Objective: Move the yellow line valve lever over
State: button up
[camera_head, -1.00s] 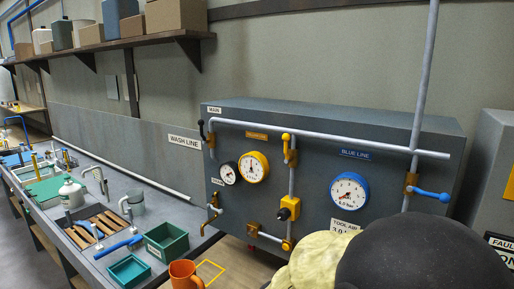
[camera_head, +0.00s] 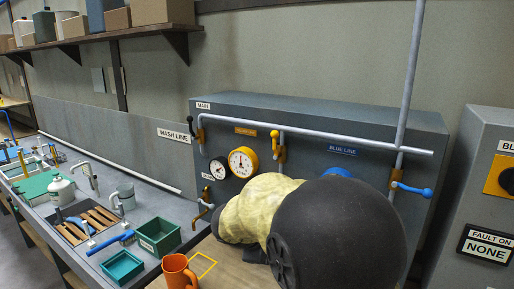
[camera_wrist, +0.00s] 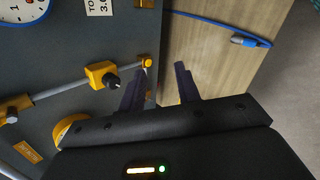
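The yellow line valve lever (camera_head: 275,135) points up along its vertical pipe, just under the orange label, in the head view. Its yellow valve body (camera_head: 281,154) sits below the horizontal pipe. My gripper (camera_wrist: 161,76) is open and empty in the wrist view, with its two dark fingers apart, near the panel's edge and a yellow pipe end (camera_wrist: 147,61). A brass-coloured valve body (camera_wrist: 6,115) shows at the left edge of the wrist view; the lever itself cannot be made out there. In the head view my arm hides the gripper.
The grey panel (camera_head: 330,112) carries a yellow gauge (camera_head: 242,161), a black lever (camera_head: 191,122) and a blue lever (camera_head: 413,189). A yellow block with a black knob (camera_wrist: 103,74) stands out near my fingers. An orange mug (camera_head: 178,272) and green bins (camera_head: 158,236) stand at the left.

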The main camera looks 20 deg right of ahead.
jog(key=w+d+r+n+t+h+p, duration=0.1)
jog(key=w+r+n+t+h, duration=0.1)
jog(key=w+r, duration=0.35)
jog(key=w+d+r+n+t+h, duration=0.1)
jog(key=w+r+n+t+h, duration=0.15)
jog(key=r, duration=0.55)
jog(key=n+t+h, duration=0.1)
jog(key=t+h, duration=0.1)
jog(key=h, duration=0.1)
send_near(273, 136)
jog(key=shift+w+d+r+y+p, duration=0.3)
jog(key=shift+w+d+p, duration=0.1)
jog(key=shift+d, duration=0.1)
jog(key=p+x, duration=0.3)
jog(key=x, duration=0.4)
jog(key=shift+r+p, duration=0.15)
jog(key=shift+p, duration=0.15)
jog(key=shift+w+d+r+p, duration=0.1)
jog(key=shift+w+d+p, duration=0.05)
jog(key=shift+d+p, duration=0.15)
jog(key=shift+w+d, duration=0.1)
jog(key=shift+w, duration=0.05)
jog(key=shift+c, duration=0.8)
jog(key=shift+d+f, duration=0.1)
jog(key=shift+f, duration=0.2)
jog(key=c, duration=0.3)
